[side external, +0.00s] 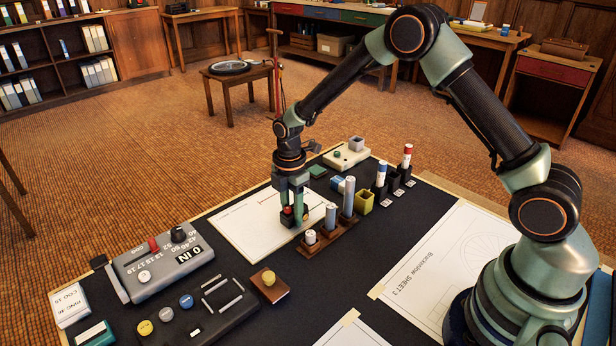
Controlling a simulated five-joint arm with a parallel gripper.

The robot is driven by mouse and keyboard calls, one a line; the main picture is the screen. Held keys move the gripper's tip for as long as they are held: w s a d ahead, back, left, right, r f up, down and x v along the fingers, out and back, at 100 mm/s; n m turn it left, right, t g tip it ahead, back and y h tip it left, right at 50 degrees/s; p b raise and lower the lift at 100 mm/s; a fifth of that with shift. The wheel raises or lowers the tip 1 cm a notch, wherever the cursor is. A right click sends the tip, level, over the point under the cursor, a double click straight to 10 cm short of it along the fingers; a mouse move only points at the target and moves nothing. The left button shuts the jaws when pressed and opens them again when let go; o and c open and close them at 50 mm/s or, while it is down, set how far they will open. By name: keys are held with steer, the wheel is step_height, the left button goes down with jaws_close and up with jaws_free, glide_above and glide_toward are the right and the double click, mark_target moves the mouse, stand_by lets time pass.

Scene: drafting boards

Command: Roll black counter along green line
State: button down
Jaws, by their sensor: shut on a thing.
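My gripper (291,208) points down over the white drawing sheet (245,225), near its right side. Its green fingers are shut on a small dark thing with a red part, which looks like the black counter (291,219). The counter is low at the sheet; I cannot tell whether it touches the paper. The fingers hide much of it. A thin dark reddish line shows on the sheet behind the gripper. I cannot make out a green line.
A wooden rack (331,240) with grey cylinders stands close to the right of the gripper. A yellow-green cup (363,202) and black holders with capped cylinders (407,157) stand farther right. A grey device (160,262) lies at left. The sheet's left part is clear.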

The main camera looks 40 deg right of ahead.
stand_by(0.3)
steer(key=shift+r, duration=3)
